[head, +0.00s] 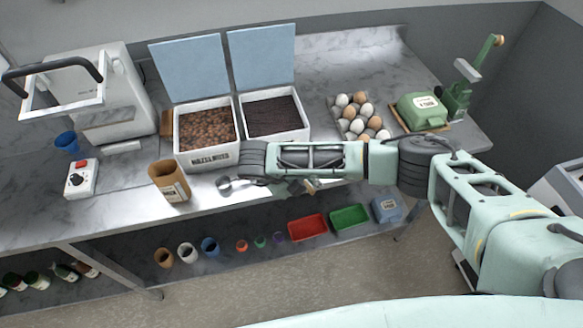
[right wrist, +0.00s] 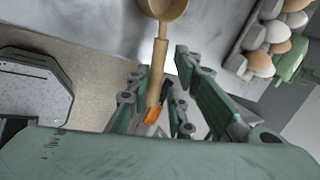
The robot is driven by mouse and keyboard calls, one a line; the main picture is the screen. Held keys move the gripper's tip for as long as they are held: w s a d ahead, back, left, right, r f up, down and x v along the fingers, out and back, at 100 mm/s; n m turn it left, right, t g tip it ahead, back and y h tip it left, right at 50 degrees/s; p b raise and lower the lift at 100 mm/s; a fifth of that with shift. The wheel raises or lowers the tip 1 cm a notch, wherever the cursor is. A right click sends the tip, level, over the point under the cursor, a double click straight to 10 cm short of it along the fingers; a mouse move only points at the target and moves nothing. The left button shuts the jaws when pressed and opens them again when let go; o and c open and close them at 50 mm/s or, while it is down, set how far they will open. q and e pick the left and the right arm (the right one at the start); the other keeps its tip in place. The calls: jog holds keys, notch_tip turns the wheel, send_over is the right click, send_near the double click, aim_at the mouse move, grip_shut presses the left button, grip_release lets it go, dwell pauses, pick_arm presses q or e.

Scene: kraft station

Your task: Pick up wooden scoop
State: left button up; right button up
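The wooden scoop (right wrist: 157,75) shows in the right wrist view, with its round tan bowl at the top edge and its handle, ending in an orange tip, running down between my fingers. My right gripper (right wrist: 160,70) is open around the handle, with a finger on each side and visible gaps. In the head view my right gripper (head: 292,188) is at the counter's front edge, and my arm hides most of the scoop; a short brown piece (head: 312,184) shows beside the fingers. My left gripper is not in view.
A metal scoop (head: 225,185) lies just left of my right gripper. Behind are a hazelnut bin (head: 204,160) and a dark-filled bin (head: 303,133). An egg tray (head: 343,127) stands to the right, a brown container (head: 168,182) to the left. A lower shelf holds cups and trays.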

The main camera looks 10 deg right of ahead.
grip_shut()
jog(key=shift+r, duration=0.15)
jog(key=shift+r+b, duration=0.25)
jog(key=shift+b, duration=0.05)
jog(key=r+b, duration=0.1)
jog(key=s+r+b, duration=0.1)
jog(key=r, duration=0.1)
jog(key=shift+d+r, duration=0.15)
jog(key=shift+r, duration=0.15)
jog(key=s+d+r, duration=0.4)
jog(key=s+r, duration=0.2)
jog(key=s, duration=0.4)
jog(key=shift+r+b, duration=0.3)
